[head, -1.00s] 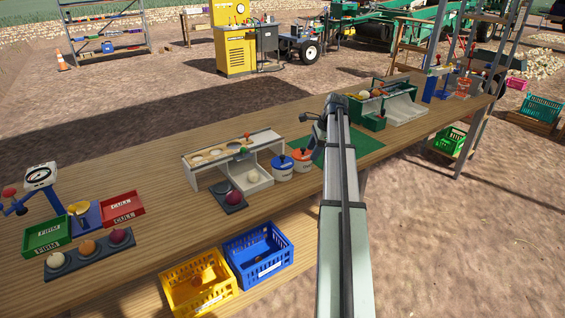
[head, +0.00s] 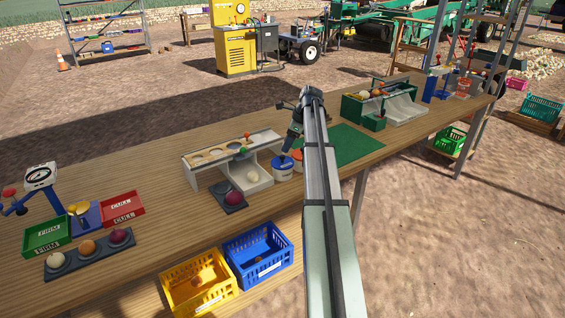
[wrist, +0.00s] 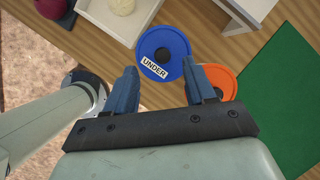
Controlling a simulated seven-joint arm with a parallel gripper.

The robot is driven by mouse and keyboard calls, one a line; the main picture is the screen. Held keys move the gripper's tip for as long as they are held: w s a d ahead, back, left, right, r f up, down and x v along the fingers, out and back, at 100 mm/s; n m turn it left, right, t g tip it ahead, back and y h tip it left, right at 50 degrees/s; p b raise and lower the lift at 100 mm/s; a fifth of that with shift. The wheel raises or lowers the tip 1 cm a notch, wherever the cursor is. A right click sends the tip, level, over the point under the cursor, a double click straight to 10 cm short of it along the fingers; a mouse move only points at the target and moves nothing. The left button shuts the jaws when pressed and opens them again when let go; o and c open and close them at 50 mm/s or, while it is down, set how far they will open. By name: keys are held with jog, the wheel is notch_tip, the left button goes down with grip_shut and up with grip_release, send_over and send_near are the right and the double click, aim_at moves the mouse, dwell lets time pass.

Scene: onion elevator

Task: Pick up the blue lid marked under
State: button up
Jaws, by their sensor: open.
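The blue lid (wrist: 176,68) carries a white label reading UNDER and has a dark knob at its centre. In the head view it sits on a white tub (head: 282,172) on the bench, its top partly covered by my gripper. My gripper (wrist: 162,78) is open and empty; in the wrist view its two blue fingers lie on either side of the label at the lid's near edge. In the head view my gripper (head: 285,153) is just above the lid; I cannot tell whether it touches. An orange lid (wrist: 222,79) is close on the right, partly behind the right finger.
A white-sided sizing stand with holes (head: 215,152) and a dark tray with a red onion (head: 235,197) are left of the tubs. A green mat (head: 345,142) lies right. Yellow (head: 200,285) and blue (head: 258,256) crates sit below the bench's front edge.

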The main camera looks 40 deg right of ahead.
aim_at(283, 156)
jog(key=shift+d+x, duration=0.15)
jog(key=shift+x, duration=1.35)
jog(key=shift+d+x, duration=0.2)
jog(key=shift+x, duration=1.35)
jog(key=shift+s+f, duration=0.1)
jog(key=shift+s, duration=0.05)
grip_shut()
